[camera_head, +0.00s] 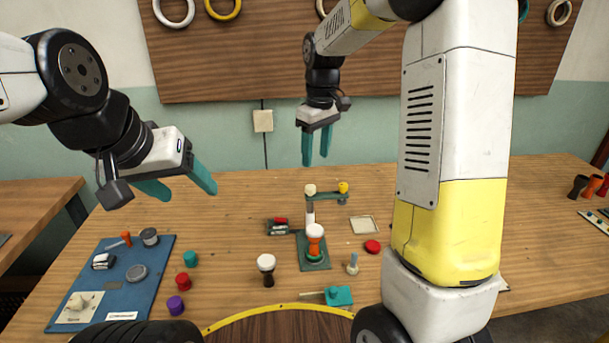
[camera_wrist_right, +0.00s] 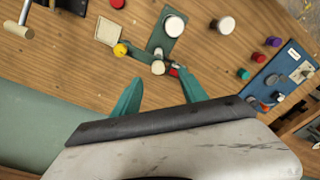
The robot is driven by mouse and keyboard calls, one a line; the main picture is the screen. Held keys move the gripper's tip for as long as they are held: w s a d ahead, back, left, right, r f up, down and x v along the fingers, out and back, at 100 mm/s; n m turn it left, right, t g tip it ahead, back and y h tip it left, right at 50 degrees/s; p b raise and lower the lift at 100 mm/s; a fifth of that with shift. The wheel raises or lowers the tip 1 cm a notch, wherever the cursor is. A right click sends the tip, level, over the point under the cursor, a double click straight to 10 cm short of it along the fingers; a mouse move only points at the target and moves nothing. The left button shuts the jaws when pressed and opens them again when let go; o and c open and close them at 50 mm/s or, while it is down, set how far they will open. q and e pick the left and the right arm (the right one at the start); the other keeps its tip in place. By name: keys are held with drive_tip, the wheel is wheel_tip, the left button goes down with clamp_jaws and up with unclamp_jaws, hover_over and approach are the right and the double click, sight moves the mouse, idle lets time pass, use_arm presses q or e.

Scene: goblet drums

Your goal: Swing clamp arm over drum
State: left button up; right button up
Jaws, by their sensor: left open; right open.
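The clamp stand has a green base (camera_head: 314,262), a pale post (camera_head: 310,207) and a green clamp arm (camera_head: 326,195) with a yellow knob (camera_head: 343,187). An orange goblet drum (camera_head: 315,244) with a white head stands upright on the base. The clamp arm points right from the post top, off to the side of the drum head, as the right wrist view also shows at the yellow knob (camera_wrist_right: 121,50). My right gripper (camera_head: 317,158) is open and empty, above and behind the stand. My left gripper (camera_head: 183,190) is open and empty, high over the table's left side.
A dark goblet drum (camera_head: 267,271) stands left of the stand. A blue board (camera_head: 112,287) with parts lies at left, near several coloured pucks. A red puck (camera_head: 372,246), a small peg (camera_head: 352,265) and a pale square tray (camera_head: 363,224) lie right of the stand.

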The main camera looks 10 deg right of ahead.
sight(310, 186)
drive_tip(key=shift+n+g, duration=0.3)
drive_tip(key=shift+n, duration=0.2)
drive_tip(key=w+f, duration=0.1)
drive_tip(key=w+a+f, duration=0.1)
drive_tip(key=f, duration=0.1)
drive_tip(key=shift+w+f, duration=0.3)
drive_tip(key=shift+w, duration=0.05)
wheel_tip(310, 186, down, 8)
drive_tip(key=shift+r, duration=0.15)
drive_tip(key=shift+c, duration=0.2)
clamp_jaws()
drive_tip(key=shift+r, duration=0.1)
idle(0.5)
